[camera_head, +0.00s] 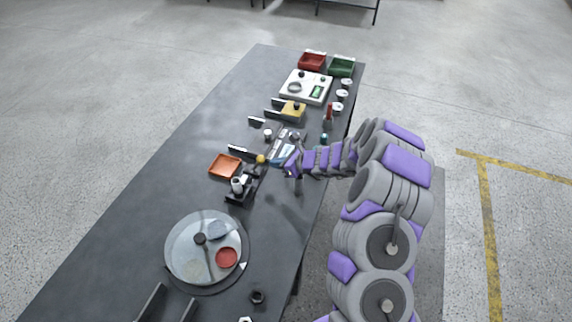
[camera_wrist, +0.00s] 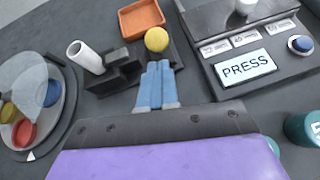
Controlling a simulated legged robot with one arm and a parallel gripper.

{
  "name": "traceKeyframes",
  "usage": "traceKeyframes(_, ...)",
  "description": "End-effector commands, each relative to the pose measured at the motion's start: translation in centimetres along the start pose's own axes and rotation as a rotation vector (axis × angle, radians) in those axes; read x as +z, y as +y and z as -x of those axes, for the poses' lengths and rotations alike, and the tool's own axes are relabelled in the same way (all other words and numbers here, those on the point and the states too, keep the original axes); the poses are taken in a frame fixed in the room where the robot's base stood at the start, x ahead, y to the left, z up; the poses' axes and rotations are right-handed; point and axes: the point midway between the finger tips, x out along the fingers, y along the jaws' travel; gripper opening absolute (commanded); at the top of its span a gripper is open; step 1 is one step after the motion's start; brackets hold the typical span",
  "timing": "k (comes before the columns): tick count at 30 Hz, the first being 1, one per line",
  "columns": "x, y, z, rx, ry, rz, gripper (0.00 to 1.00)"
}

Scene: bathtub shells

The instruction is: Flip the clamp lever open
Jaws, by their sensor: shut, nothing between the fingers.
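A black clamp (camera_head: 238,194) stands on the dark table, with a white cylinder (camera_head: 237,185) upright in it. In the wrist view the clamp (camera_wrist: 119,72) is left of my fingers, and the white cylinder (camera_wrist: 86,57) leans in the picture. A yellow ball knob (camera_head: 261,159) sits at the clamp's lever end. In the wrist view the knob (camera_wrist: 156,39) appears just beyond my fingertips; contact cannot be told. My gripper (camera_wrist: 158,68) has its blue fingers shut together with nothing between them. The lever arm is partly hidden behind the fingers.
An orange tray (camera_head: 225,166) lies beyond the clamp. A panel with a PRESS screen (camera_wrist: 247,67) and blue button (camera_wrist: 300,44) is right of my fingers. A round turntable (camera_head: 203,248) with coloured discs is at the near end. A teal-and-dark round object (camera_wrist: 303,129) is at right.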

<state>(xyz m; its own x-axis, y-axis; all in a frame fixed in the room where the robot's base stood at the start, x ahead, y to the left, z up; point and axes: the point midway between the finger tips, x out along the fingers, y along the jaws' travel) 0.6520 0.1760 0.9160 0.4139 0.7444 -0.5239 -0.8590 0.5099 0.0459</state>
Motion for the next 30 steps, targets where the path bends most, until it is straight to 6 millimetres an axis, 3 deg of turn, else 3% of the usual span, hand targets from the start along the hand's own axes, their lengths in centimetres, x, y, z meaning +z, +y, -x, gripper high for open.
traceKeyframes(3, -0.2, 0.1, -1.6, 0.001, 0.002, -0.001, 0.0)
traceKeyframes(8, 0.0, 0.0, -2.5, 0.0, 0.0, 0.001, 0.0)
traceKeyframes(30, 1.3, 0.2, -2.6, -0.006, 0.055, 0.011, 0.0)
